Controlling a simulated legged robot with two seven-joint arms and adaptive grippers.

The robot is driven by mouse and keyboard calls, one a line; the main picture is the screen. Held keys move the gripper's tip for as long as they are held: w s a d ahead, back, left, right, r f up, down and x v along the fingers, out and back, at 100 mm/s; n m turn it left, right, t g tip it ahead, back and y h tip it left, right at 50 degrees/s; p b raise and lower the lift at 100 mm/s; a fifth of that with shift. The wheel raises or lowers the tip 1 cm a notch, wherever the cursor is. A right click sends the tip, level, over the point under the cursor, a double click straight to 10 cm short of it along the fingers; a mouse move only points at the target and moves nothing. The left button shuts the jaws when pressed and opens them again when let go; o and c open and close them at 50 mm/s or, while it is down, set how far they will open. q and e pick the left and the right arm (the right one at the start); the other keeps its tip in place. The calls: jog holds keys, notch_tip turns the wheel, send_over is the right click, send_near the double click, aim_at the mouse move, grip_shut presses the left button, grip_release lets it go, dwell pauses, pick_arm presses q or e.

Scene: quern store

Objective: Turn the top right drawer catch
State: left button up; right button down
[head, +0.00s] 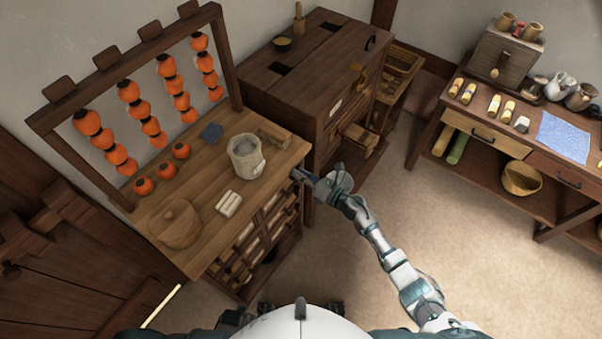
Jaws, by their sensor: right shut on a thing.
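The wooden drawer cabinet (207,258) stands left of centre, with rows of small drawers on its front. My right arm reaches in from the lower right. My right gripper (299,174) is at the right end of the cabinet's top drawer row, just below the worktop corner. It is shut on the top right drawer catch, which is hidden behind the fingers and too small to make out. My left gripper is out of view.
The worktop holds a grey-white pot (246,158), a round wooden lid (175,224), pale blocks (229,204) and persimmons (143,186), under a hanging rack (232,65). A dark wooden chest (290,95) stands close behind. A side table (478,128) is at right. Floor between is clear.

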jog(key=shift+w+d+r, duration=0.15)
jog(key=shift+w+r, duration=0.1)
jog(key=c, duration=1.2)
grip_release()
jog(key=shift+o, duration=0.4)
jog(key=shift+f, duration=0.2)
jog(key=v, duration=1.2)
jog(key=shift+f, duration=0.1)
